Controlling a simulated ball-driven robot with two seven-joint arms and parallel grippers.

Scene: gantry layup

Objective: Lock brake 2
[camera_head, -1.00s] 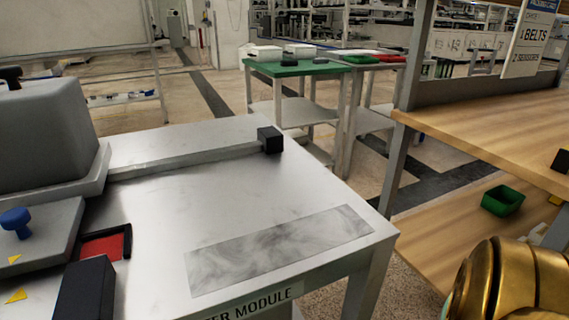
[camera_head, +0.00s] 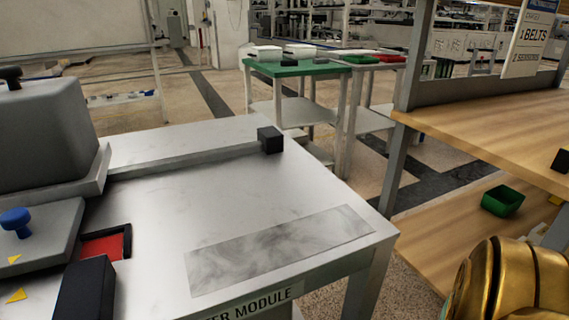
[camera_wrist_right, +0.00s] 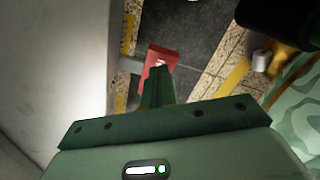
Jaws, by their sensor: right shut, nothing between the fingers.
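A small red lever or pedal (camera_wrist_right: 160,53), which looks like the brake, shows in the right wrist view, low above the floor beside a short grey bracket (camera_wrist_right: 130,64). I cannot read a number on it. My right gripper (camera_wrist_right: 158,72) is shut and empty. Its fingertips overlap the lower part of the red piece in the picture; I cannot tell whether they touch it. In the head view neither gripper shows, and the red piece is not in sight. My left gripper is out of view.
A metal table (camera_head: 180,205) labelled "...ER MODULE" fills the left of the head view, with a grey housing and a blue knob (camera_head: 15,219) on it. A wooden shelf unit (camera_head: 490,140) with a green bin (camera_head: 502,200) stands at right. A pale wall-like panel (camera_wrist_right: 60,60) borders the wrist view's left.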

